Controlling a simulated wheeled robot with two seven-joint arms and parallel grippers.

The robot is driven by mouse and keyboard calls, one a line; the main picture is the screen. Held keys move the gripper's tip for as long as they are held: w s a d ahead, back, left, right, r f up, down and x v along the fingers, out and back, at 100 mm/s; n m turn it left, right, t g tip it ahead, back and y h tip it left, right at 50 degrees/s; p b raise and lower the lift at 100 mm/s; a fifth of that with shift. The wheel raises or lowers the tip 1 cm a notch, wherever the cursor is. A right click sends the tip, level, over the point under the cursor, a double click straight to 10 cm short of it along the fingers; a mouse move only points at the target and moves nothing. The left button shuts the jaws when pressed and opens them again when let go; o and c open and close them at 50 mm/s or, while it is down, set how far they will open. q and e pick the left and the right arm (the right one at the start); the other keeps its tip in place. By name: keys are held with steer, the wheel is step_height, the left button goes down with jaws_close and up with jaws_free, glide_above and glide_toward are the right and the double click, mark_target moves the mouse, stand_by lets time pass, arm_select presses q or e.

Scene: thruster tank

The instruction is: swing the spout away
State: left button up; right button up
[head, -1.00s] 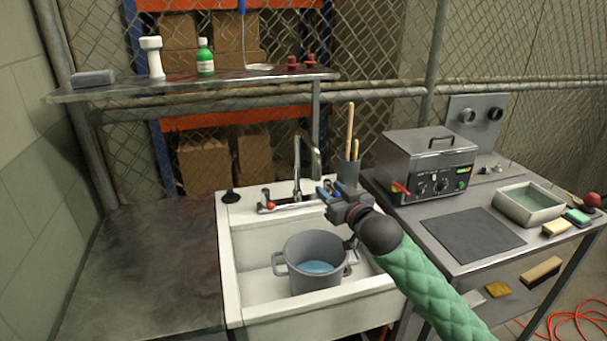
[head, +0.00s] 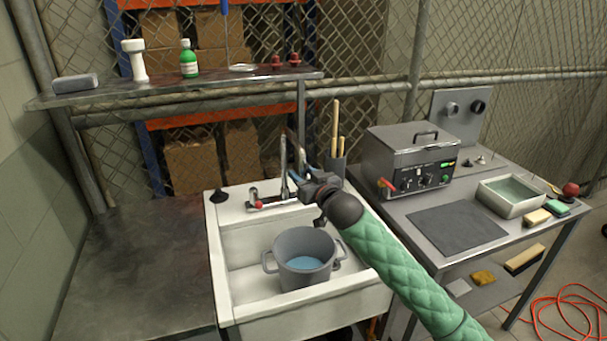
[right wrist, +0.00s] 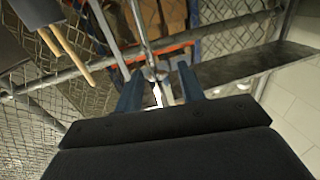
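The chrome tap with its spout (head: 284,165) stands at the back of the white sink. My right gripper (head: 303,174) is beside the spout on its right, over the rear of the sink. In the right wrist view its two blue fingers (right wrist: 160,88) are apart, and the chrome spout (right wrist: 145,35) runs down to between them. I cannot tell whether either finger touches it. The end of the spout is partly hidden by the gripper in the head view. A grey pot (head: 304,257) holding bluish water sits in the sink (head: 240,292) below. My left gripper is not in view.
A holder with wooden-handled tools (head: 336,170) stands right behind my right gripper. A steel heated tank (head: 410,160) is on the bench to the right. The dark counter (head: 140,260) left of the sink is clear.

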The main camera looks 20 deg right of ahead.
jaws_close()
